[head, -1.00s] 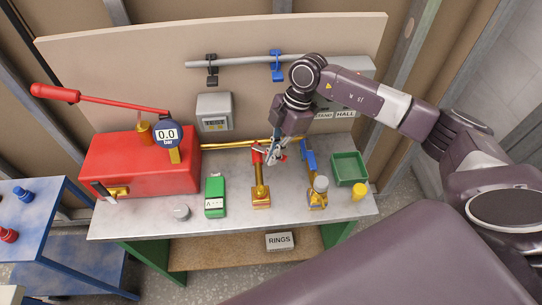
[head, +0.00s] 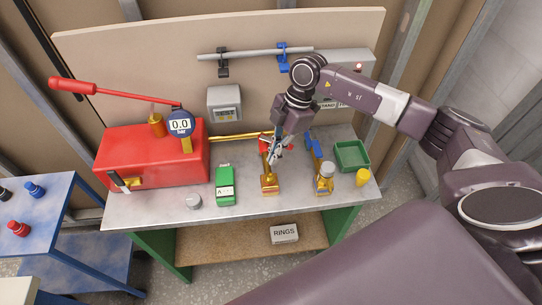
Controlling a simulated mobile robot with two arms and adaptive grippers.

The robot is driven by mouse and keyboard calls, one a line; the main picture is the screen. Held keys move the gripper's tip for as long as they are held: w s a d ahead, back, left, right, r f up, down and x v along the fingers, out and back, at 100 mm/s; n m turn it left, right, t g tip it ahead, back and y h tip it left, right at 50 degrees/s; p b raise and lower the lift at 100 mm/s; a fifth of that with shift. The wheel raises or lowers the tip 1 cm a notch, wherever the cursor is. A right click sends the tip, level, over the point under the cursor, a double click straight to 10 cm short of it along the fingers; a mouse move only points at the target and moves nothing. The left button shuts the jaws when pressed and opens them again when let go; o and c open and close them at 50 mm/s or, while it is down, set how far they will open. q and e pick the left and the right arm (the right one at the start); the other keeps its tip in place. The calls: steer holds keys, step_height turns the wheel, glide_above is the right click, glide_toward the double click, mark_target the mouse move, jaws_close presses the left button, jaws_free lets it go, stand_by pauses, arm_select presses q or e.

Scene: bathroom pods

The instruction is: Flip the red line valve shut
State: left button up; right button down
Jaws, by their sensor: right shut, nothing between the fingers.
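The red line valve is a brass fitting (head: 269,184) upright on the grey bench, with a red lever (head: 263,142) at its upper end. My right gripper (head: 272,158) is shut and empty. It points down in front of the upper part of the valve and hides part of the lever. I cannot tell whether it touches the lever or exactly how the lever is turned. A second brass valve with a blue lever (head: 313,148) stands to the right. My left gripper is not in view.
A red pump box (head: 150,160) with a 0.0 bar gauge (head: 181,126) stands on the left of the bench. A green device (head: 225,186) is left of the red valve. A green tray (head: 351,156) and yellow cap (head: 362,177) are at the right.

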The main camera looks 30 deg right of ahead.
steer(key=w+b+v, duration=0.2)
steer(key=b+v, duration=0.1)
steer(key=v, duration=0.6)
steer(key=s+a+r+n+t+h+p, duration=0.1)
steer(key=s+a+n+t+h+p, duration=0.1)
steer(key=s+a+n+h, duration=0.35)
steer(key=shift+n+h, duration=0.25)
steer(key=shift+n, duration=0.4)
steer(key=p+x, duration=0.1)
steer(key=x, duration=0.2)
steer(key=w+p+x, duration=0.1)
steer(key=x, duration=0.2)
steer(key=p+x, duration=0.1)
steer(key=x, duration=0.2)
steer(key=shift+w+d, duration=0.15)
steer(key=shift+w+d+f+p, duration=0.25)
steer(key=shift+w+d+p, duration=0.55)
steer(key=shift+w+d, duration=0.35)
steer(key=shift+w+d+f, duration=0.1)
steer(key=shift+w+d, duration=0.1)
steer(key=shift+d, duration=0.25)
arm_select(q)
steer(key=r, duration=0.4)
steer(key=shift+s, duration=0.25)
